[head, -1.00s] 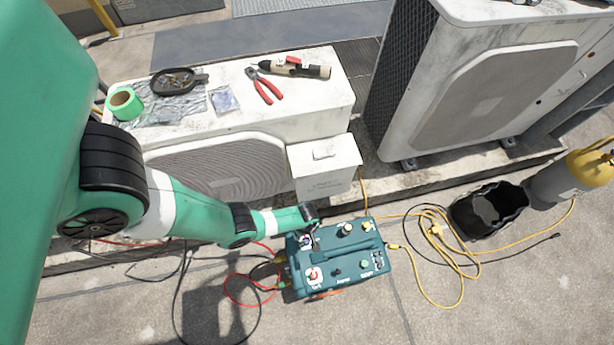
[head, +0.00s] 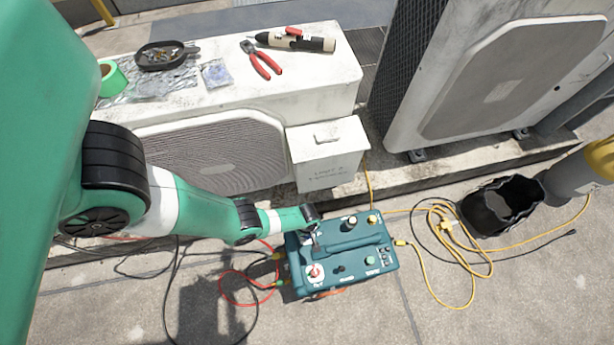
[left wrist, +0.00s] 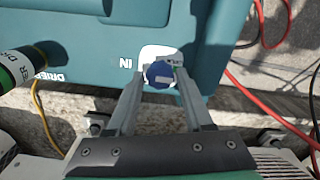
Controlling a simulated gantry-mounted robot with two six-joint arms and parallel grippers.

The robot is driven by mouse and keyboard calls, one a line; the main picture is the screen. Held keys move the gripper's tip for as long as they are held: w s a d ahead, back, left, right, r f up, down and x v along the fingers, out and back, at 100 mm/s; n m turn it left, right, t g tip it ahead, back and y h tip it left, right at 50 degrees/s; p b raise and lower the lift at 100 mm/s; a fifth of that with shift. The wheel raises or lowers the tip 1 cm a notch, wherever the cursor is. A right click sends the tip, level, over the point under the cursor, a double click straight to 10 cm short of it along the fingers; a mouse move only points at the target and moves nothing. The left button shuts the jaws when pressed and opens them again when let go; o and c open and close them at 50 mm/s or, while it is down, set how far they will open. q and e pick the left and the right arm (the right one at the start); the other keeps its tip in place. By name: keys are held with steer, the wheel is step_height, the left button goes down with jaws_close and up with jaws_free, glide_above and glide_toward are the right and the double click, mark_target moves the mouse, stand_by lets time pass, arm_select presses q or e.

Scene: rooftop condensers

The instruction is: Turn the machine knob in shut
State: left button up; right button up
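The machine (head: 338,274) is a teal box on the concrete. Its knob (left wrist: 160,76) is blue with a pale mark, set on a white patch beside the letters "IN", which appear upside down in the left wrist view. My left gripper (left wrist: 162,70) reaches over this knob with one finger on each side, its tips very near the knob's edges. I cannot tell whether they press on it. In the head view my left gripper (head: 313,238) is at the machine's back left corner and hides most of the knob. My right gripper is in no view.
A red knob (head: 315,272) on a white disc sits at the machine's front left. Red, black and yellow hoses lie around the machine. A condenser (head: 215,155), a white box (head: 329,155) and a black bucket (head: 497,210) stand nearby. Bare concrete lies in front.

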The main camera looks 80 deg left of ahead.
arm_select(q)
jaws_close()
steer(key=m, duration=0.4)
steer(key=shift+m, duration=0.3)
steer(key=m, duration=0.4)
steer(key=shift+m, duration=0.3)
steer(key=m, duration=0.4)
steer(key=shift+m, duration=2.1)
